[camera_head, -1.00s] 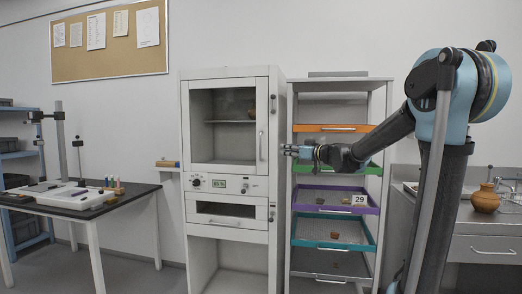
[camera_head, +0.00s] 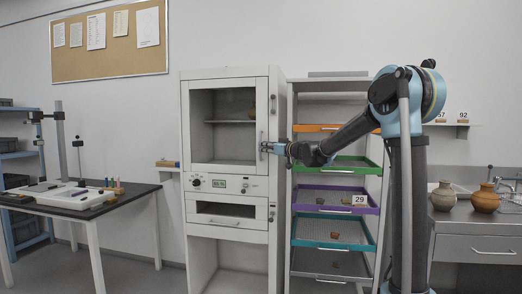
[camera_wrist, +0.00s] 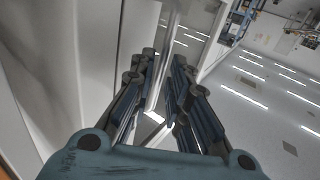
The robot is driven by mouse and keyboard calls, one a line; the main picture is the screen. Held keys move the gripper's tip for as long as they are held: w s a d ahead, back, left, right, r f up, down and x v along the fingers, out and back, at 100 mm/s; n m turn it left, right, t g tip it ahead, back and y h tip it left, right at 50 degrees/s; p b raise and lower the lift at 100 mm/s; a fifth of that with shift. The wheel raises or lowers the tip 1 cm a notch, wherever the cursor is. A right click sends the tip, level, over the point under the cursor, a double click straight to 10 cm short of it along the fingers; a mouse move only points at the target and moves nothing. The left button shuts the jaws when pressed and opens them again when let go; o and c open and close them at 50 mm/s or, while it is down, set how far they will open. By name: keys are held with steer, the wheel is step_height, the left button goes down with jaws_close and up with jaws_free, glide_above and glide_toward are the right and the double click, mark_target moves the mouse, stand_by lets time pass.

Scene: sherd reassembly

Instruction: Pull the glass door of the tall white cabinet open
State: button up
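The tall white cabinet (camera_head: 230,76) stands in the middle of the head view. Its glass door (camera_head: 222,126) is shut, with a pale frame and a vertical handle (camera_head: 261,137) on its right side. My gripper (camera_head: 267,148) is at the handle, reaching in from the right. In the wrist view my gripper's fingers (camera_wrist: 163,72) stand apart, with a pale vertical bar, seemingly the handle, between them. I see no clear contact of both fingers with it. The fingertips partly cover the handle in the head view.
A rack of coloured trays (camera_head: 335,198) stands close to the cabinet's right side, under my arm. A black-topped table (camera_head: 130,196) is at the left. Pots (camera_head: 485,199) stand on the counter at the right. The floor in front of the cabinet's left side looks clear.

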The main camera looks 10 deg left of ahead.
mark_target(261, 160)
steer(key=shift+x, duration=1.8)
jaws_close()
steer(key=shift+s+d, duration=0.1)
steer(key=shift+d, duration=0.05)
